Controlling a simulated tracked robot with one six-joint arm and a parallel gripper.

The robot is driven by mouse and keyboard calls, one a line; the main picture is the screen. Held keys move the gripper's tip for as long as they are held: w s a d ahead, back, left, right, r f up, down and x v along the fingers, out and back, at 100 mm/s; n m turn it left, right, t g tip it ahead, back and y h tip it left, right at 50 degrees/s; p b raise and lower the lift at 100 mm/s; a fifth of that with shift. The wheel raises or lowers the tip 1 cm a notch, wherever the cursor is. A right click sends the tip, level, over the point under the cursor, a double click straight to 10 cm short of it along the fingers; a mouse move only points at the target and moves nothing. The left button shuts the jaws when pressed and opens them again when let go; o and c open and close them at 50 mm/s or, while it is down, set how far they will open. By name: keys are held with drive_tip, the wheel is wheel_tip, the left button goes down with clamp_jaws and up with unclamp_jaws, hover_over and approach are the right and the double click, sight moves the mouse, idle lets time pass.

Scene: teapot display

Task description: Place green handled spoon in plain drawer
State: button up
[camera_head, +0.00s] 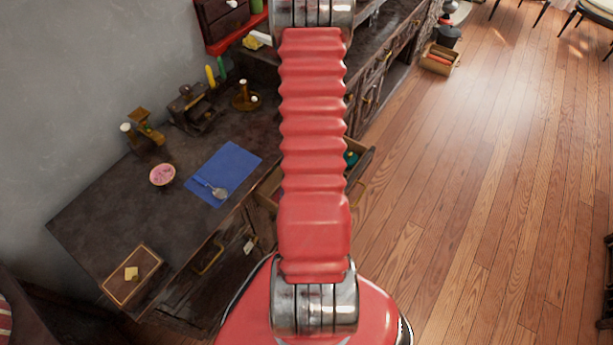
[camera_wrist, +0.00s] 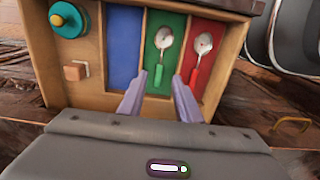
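In the wrist view, the green-handled spoon (camera_wrist: 163,42) lies in the green-lined compartment (camera_wrist: 150,92) of an open wooden drawer (camera_wrist: 95,98). Its handle points toward me. My gripper (camera_wrist: 159,97) is open, with its two pale purple fingers apart near the handle's end. Nothing shows held between them; I cannot tell how high they are above the spoon. The drawer's plain, unlined left section (camera_wrist: 72,98) holds a teal round object (camera_wrist: 68,20) and a small wooden block (camera_wrist: 75,71). In the head view, my arm hides the gripper and part of the open drawer (camera_head: 268,190).
A red-handled spoon (camera_wrist: 204,44) lies in the red compartment; the blue compartment (camera_wrist: 124,40) looks empty. On the counter (camera_head: 90,215), another spoon (camera_head: 212,190) rests on a blue mat (camera_head: 236,160), beside a pink-topped bowl (camera_head: 162,175) and a board (camera_head: 120,290). The wooden floor (camera_head: 480,190) at right is clear.

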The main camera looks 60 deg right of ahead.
drive_tip(key=shift+r, duration=1.7)
drive_tip(key=shift+r, duration=0.1)
drive_tip(key=w+a+r+t, duration=0.1)
drive_tip(key=w+a+r, duration=0.3)
drive_tip(key=a+r, duration=0.25)
drive_tip(key=w+a+r+t+h, duration=0.1)
drive_tip(key=w+a+r, duration=0.35)
drive_tip(key=r, duration=0.35)
drive_tip(key=w+a+r, duration=0.3)
drive_tip(key=a+r, duration=0.4)
drive_tip(key=r, duration=0.1)
drive_tip(key=s+a+r+t, duration=0.1)
drive_tip(key=s+a+r, duration=0.3)
drive_tip(key=a, duration=0.6)
drive_tip(key=s+a+r+t+y, duration=0.1)
drive_tip(key=s+a+r, duration=0.3)
drive_tip(key=a+r, duration=0.5)
drive_tip(key=shift+a+n+t, duration=0.3)
drive_tip(key=shift+a+t, duration=0.5)
drive_tip(key=shift+a, duration=0.2)
